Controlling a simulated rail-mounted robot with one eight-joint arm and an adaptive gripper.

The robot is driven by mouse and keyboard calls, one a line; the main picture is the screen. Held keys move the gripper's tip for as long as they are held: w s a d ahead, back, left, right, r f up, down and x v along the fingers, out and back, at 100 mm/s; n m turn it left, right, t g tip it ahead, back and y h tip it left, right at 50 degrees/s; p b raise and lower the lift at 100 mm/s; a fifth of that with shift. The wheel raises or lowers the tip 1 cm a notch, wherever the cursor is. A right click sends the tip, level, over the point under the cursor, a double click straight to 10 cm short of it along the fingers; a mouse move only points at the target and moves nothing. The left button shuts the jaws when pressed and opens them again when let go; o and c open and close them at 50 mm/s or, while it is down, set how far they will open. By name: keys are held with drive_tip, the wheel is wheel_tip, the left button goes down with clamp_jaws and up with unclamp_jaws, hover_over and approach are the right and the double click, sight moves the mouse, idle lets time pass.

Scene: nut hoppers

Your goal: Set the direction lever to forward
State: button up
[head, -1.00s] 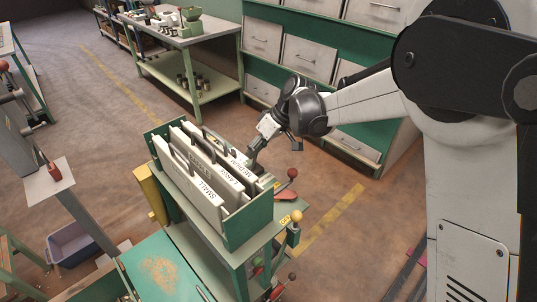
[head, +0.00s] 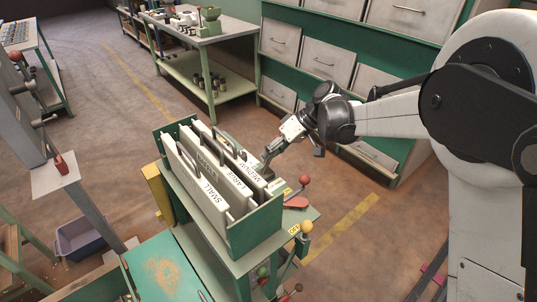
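A green hopper stand (head: 262,262) is in the middle of the head view. On its right side are a lever with a red ball knob (head: 305,180), beside a red plate (head: 296,202), and a lever with a yellow ball knob (head: 306,226) by a small yellow label (head: 293,231). Lower down are more small knobs, green and dark red. I cannot tell which one is the direction lever. My gripper (head: 292,162) is just behind the hopper box, up and left of the red knob. Its fingers look spread and empty; the left fingertip is close to the box's back corner.
The green hopper box (head: 256,228) holds upright panels marked SMALL, LARGE and MEDIUM. A green tabletop (head: 165,275) is in front. A grey post with a plate (head: 56,177) and a blue bin (head: 82,238) are at left. Drawers (head: 330,62) stand behind. Floor right of the stand is clear.

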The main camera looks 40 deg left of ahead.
drive_tip(key=o, duration=0.5)
drive_tip(key=shift+w, duration=0.1)
drive_tip(key=v, duration=1.2)
drive_tip(key=s+d+r+m+t, duration=0.1)
drive_tip(key=d+r+m+t, duration=0.15)
drive_tip(key=d, duration=0.65)
drive_tip(key=s+d+r+m+t+h, duration=0.1)
drive_tip(key=s+d+r+m+t, duration=0.15)
drive_tip(key=d, duration=0.65)
drive_tip(key=d+r+m+t, duration=0.2)
drive_tip(key=d+r+m, duration=0.1)
drive_tip(key=d, duration=0.6)
drive_tip(key=s+d+f+m+t+h, duration=0.1)
drive_tip(key=s+d+m+t, duration=0.1)
drive_tip(key=s+d, duration=0.3)
drive_tip(key=s+d+f+m+t+h, duration=0.2)
drive_tip(key=s+d, duration=0.3)
drive_tip(key=d, duration=0.6)
drive_tip(key=s+d+f+m+t+h, duration=0.1)
drive_tip(key=s+d+f+m+h, duration=0.1)
drive_tip(key=s+d, duration=0.3)
drive_tip(key=shift+d+f+m+t, duration=0.15)
drive_tip(key=shift+d+m+t, duration=0.25)
drive_tip(key=shift+d+m, duration=0.75)
